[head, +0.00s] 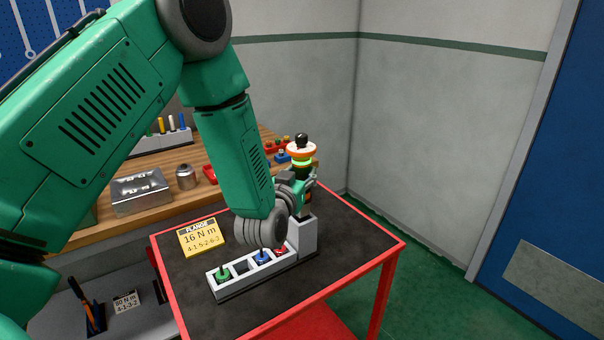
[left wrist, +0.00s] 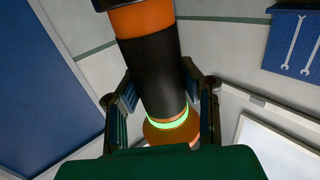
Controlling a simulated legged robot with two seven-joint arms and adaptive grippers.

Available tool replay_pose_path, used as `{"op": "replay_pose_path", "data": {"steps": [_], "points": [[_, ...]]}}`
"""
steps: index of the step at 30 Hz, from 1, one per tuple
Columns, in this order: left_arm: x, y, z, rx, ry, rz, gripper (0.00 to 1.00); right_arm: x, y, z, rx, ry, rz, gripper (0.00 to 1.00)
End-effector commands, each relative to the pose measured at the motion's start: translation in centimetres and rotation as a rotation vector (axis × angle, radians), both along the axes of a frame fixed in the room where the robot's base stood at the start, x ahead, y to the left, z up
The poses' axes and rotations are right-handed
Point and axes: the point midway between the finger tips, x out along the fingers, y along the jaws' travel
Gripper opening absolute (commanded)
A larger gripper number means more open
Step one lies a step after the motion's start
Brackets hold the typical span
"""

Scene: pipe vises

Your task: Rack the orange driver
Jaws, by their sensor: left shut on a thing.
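The orange driver (head: 301,150) has a black knob, an orange and white collar, a glowing green ring and a dark body. It is upright above the tall right end of the grey rack (head: 306,236). My left gripper (head: 300,184) is shut on its body. In the left wrist view the driver (left wrist: 152,75) runs between both fingers of my left gripper (left wrist: 163,105), its green ring near them. My right gripper is not in view.
The rack holds green (head: 222,273), blue (head: 262,257) and red pieces on a red-edged cart (head: 345,262). A yellow card (head: 201,238) reads 16 N m. A workbench behind bears a metal box (head: 140,190) and a cup (head: 186,177). The cart top's right side is clear.

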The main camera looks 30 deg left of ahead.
Motion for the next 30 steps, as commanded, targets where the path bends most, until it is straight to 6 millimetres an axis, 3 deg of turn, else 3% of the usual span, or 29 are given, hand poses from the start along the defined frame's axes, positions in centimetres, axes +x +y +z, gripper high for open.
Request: {"op": "replay_pose_path", "data": {"steps": [30], "points": [[0.1,0.0,-1.1,0.001,-0.006,0.0,0.0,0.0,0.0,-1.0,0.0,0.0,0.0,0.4]]}}
